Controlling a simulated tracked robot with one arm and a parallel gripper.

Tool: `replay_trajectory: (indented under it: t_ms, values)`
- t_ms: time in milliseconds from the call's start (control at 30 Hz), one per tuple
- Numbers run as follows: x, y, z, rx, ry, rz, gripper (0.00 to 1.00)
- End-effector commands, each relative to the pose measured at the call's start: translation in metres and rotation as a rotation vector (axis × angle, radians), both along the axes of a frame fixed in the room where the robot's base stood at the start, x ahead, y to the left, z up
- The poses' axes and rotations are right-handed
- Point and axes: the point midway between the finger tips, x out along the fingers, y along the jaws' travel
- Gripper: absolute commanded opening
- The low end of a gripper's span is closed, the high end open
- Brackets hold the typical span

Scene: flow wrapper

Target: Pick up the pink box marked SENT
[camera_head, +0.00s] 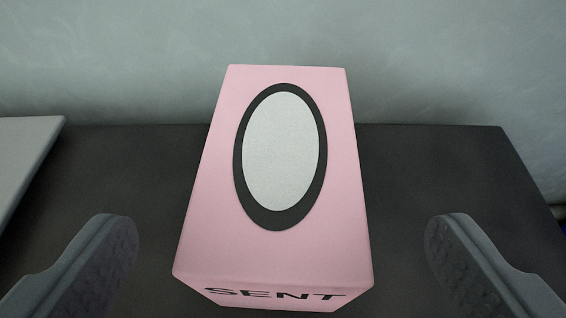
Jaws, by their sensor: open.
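The pink box (345,225) stands on a dark surface in the middle of the head camera view. A white oval with a black rim is on its top face, and the word SENT in dark letters runs along its near face at the bottom of the view. My gripper (281,262) is open, with one grey finger to the left of the box and one to the right. There is a visible gap between each finger and the box.
The dark surface (430,165) is bare on both sides of the box and ends at an edge on the right. A light grey flat piece (25,150) lies at the far left. A pale wall (450,60) rises behind.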

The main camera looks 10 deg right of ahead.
Motion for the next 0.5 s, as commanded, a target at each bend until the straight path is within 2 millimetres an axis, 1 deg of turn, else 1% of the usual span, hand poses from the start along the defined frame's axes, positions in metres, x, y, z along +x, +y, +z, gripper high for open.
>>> replay_trajectory:
  t_ms: [167, 400, 500]
  values:
    - [0.008, -0.002, -0.003, 0.000, -0.003, 0.000, 0.92]
    - [0.035, -0.007, -0.018, 0.001, -0.002, -0.001, 0.92]
    - [0.046, -0.009, -0.021, 0.003, -0.006, -0.002, 0.92]
